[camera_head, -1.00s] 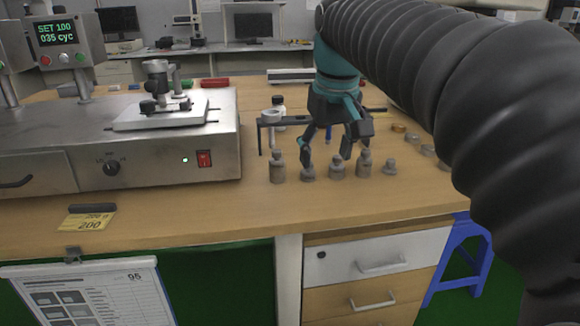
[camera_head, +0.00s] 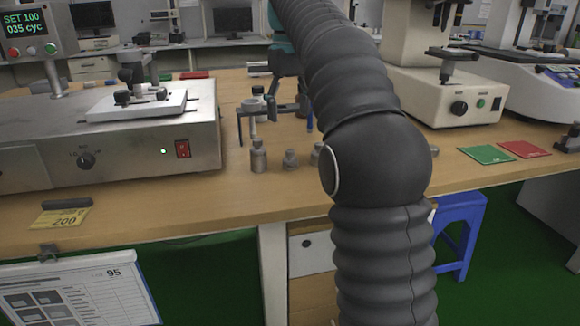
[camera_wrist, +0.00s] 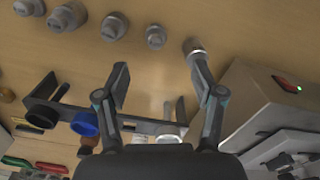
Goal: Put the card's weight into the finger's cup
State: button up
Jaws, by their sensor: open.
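A yellow card (camera_head: 60,218) reading 200 lies at the table's front edge. Several grey metal weights stand in a row; the head view shows a tall one (camera_head: 258,157) at the left end and a shorter one (camera_head: 290,159). My arm hides others. The tester's finger assembly (camera_head: 131,62) rises over a white plate on the steel machine; I cannot see into its cup. My gripper (camera_wrist: 160,72) is open and empty in the wrist view, fingers spread above the table. The tall weight (camera_wrist: 193,47) shows close by its right fingertip; contact is unclear. In the head view my arm mostly hides the gripper.
The steel machine (camera_head: 100,135) stands left of the weights. A dark rack (camera_wrist: 130,125) holding a blue and a white item lies beyond the row. A white instrument (camera_head: 440,95), green pad (camera_head: 485,154) and red pad (camera_head: 524,149) are right. A clipboard (camera_head: 80,290) hangs in front.

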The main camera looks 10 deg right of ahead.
jog(key=b, duration=0.2)
send_over(290, 151)
jog(key=f, duration=0.5)
jog(key=shift+s+a+f, duration=0.15)
jog(key=shift+s, duration=0.15)
jog(key=shift+w+d+f+b, duration=0.15)
jog(key=shift+f+b, duration=0.25)
jog(key=shift+f, duration=0.9)
jog(key=shift+w+d+f+b, duration=0.1)
jog(key=shift+w+f+b, duration=0.2)
jog(key=shift+f, duration=1)
jog(key=shift+s, duration=0.1)
jog(key=shift+c, duration=0.3)
jog(key=c, duration=1.2)
grip_shut()
jog(key=shift+r, duration=0.15)
